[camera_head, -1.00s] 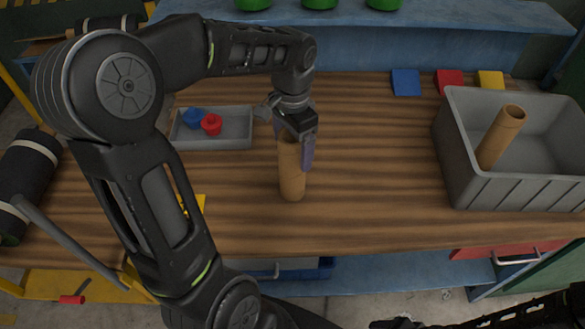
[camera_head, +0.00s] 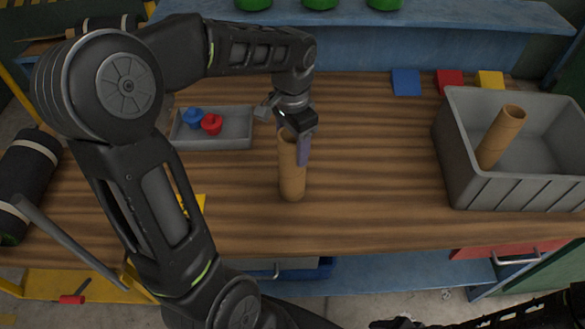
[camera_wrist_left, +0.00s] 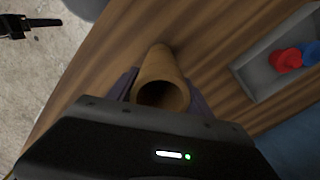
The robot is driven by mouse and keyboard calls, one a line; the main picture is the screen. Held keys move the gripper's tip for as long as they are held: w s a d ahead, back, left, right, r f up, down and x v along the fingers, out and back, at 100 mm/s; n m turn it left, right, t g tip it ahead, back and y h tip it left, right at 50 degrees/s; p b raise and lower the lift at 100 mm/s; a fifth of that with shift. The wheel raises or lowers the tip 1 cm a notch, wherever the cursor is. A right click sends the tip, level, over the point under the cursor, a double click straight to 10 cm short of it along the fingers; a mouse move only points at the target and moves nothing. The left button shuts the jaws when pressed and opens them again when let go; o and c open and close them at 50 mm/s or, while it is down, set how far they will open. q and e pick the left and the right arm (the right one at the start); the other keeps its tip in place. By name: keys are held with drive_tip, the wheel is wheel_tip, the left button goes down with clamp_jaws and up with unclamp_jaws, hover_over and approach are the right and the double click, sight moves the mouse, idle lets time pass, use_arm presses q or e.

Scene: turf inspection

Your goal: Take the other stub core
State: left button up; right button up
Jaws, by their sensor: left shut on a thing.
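A tan cardboard-like tube, the stub core (camera_head: 291,178), stands upright on the wooden table in the head view. My left gripper (camera_head: 294,146) is shut on its upper part, with one finger visible on its right side. In the left wrist view the core's open, hollow end (camera_wrist_left: 162,94) shows between the fingers. Another tan core (camera_head: 502,137) leans inside the grey bin (camera_head: 515,196) at the right.
A shallow grey tray (camera_head: 224,143) holds a blue piece (camera_head: 192,118) and a red piece (camera_head: 211,125) left of the gripper. Blue (camera_head: 406,82), red (camera_head: 449,80) and yellow (camera_head: 491,80) squares lie at the back. The table between core and bin is clear.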

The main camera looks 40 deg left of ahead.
use_arm(q)
clamp_jaws()
wheel_tip(320, 180, up, 10)
drive_tip(key=shift+b, duration=0.45)
idle(0.7)
